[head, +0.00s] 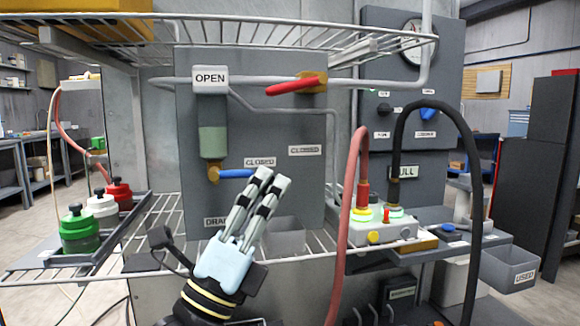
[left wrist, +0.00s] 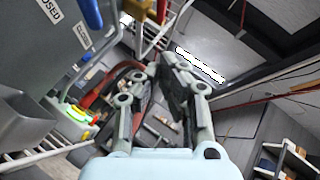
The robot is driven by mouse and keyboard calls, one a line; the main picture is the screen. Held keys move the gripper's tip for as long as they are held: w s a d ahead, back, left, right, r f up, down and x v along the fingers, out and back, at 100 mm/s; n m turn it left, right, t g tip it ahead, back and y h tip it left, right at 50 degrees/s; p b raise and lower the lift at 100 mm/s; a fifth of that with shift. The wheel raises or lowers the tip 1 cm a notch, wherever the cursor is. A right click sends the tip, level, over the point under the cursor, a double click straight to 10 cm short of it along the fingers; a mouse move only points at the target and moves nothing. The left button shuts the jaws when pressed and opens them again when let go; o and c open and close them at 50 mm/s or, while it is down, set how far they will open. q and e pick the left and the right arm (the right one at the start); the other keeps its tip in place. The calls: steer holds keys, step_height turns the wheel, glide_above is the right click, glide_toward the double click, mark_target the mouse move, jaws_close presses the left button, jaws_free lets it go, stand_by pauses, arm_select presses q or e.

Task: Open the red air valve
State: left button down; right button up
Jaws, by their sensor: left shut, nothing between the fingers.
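The red air valve lever (head: 290,87) sits on a brass valve body (head: 314,84) on the pipe along the top of the grey panel (head: 290,130). The lever points left from the body, nearly along the pipe and slightly tilted. My left gripper (head: 273,178) is below the lever, in front of the lower panel, fingers pointing up and to the right. It is shut and empty, apart from the lever. It also shows in the left wrist view (left wrist: 174,62). My right gripper is not in view.
A blue drain handle (head: 237,173) is close left of my fingertips. An OPEN label (head: 210,78) is at upper left. A wire shelf (head: 270,32) overhangs the panel. Red (head: 347,220) and black (head: 474,200) hoses arch at right. Several capped jars (head: 80,230) stand at left.

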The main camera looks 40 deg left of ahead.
arm_select(q)
steer(key=f, duration=0.1)
glide_toward(299, 89)
steer(key=w+d, duration=0.3)
steer(key=r, duration=0.1)
steer(key=w+a+r+p, duration=0.1)
steer(key=a+r+p, duration=0.1)
steer(key=shift+w+a+r, duration=0.15)
steer(key=shift+w+r, duration=0.1)
steer(key=shift+r, duration=0.15)
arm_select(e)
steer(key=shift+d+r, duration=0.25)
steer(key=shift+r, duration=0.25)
